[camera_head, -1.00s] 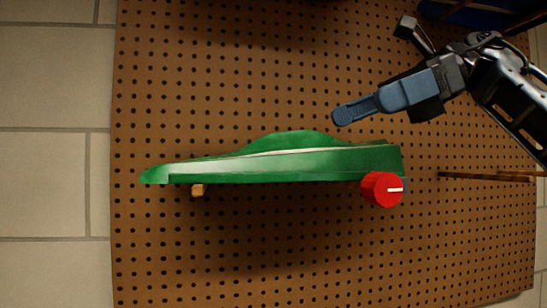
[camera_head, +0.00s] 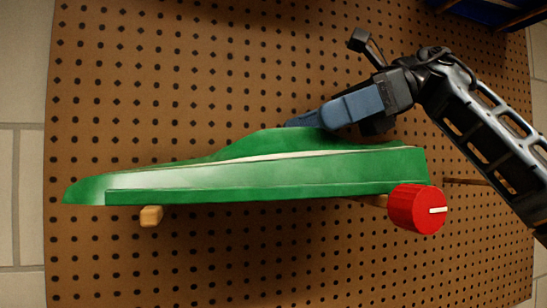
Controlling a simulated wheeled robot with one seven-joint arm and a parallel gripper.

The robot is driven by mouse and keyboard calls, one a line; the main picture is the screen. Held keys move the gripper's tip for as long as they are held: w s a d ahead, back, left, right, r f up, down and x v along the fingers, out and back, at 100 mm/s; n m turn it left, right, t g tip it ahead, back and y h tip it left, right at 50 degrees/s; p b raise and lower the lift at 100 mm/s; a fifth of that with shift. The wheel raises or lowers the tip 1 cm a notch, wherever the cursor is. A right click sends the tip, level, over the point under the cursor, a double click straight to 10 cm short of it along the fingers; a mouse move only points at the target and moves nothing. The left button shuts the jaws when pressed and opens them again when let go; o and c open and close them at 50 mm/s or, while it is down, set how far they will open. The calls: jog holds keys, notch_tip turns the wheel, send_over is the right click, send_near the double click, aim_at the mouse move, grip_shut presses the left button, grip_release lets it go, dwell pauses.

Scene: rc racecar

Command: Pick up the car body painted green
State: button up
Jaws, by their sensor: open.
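The green car body (camera_head: 240,178) lies across the middle of the picture, long and wedge-shaped, with a pale stripe along its side and its narrow end to the left. My gripper (camera_head: 300,122) is at its upper edge, right of the middle. The fingertips are partly hidden behind the green body's raised hump. I cannot tell whether they touch it. The gripper is open and holds nothing that I can see.
The brown perforated board (camera_head: 250,262) is behind. A dark blue thing (camera_head: 480,12) is at the upper right.

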aim_at(287, 129)
jog(key=p+x, duration=0.1)
jog(key=x, duration=0.3)
jog(key=shift+a, duration=0.35)
jog(key=shift+c, duration=0.2)
jog(key=c, duration=1)
jog(key=shift+r, duration=0.1)
jog(key=shift+c, duration=0.2)
